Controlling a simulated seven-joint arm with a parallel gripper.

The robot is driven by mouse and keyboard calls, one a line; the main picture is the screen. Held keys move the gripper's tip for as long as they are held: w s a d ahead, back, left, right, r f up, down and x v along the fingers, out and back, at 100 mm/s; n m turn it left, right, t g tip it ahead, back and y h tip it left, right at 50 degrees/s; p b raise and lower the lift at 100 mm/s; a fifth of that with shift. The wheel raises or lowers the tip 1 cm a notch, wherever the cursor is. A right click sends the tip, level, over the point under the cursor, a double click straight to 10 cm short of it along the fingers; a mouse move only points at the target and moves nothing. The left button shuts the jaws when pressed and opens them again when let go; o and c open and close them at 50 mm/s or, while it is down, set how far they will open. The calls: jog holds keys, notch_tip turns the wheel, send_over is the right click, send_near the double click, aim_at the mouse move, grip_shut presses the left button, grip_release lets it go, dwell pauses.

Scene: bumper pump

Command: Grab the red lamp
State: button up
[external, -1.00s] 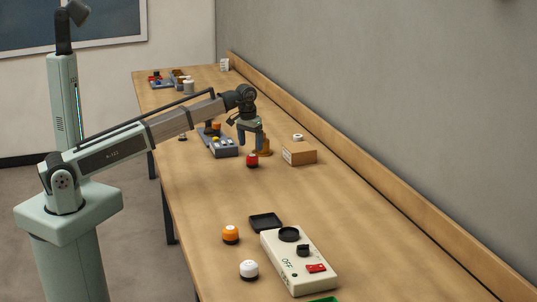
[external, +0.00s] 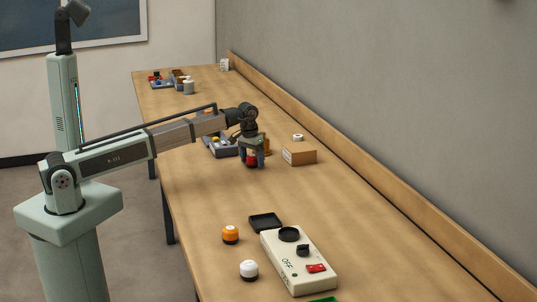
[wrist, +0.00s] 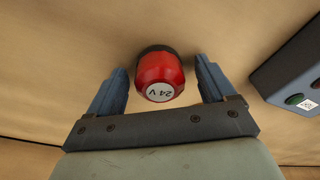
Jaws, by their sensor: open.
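The red lamp (wrist: 160,75) has a red dome with a white "24 V" label and a dark base. It stands on the wooden table (external: 190,200). In the external view the lamp (external: 252,160) is partly hidden by my gripper (external: 251,163). In the wrist view my gripper (wrist: 162,80) is open, with one blue-grey finger on each side of the lamp. A gap shows between the lamp and each finger, so I see no contact.
A grey control box (external: 222,148) sits just left of my gripper. A cardboard box (external: 299,155) is to its right. Nearer the camera are a white switch panel (external: 283,262), a black tray (external: 265,221), an orange lamp (external: 230,234) and a white lamp (external: 249,269).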

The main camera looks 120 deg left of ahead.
jog(key=shift+c, duration=0.2)
jog(key=c, duration=1.1)
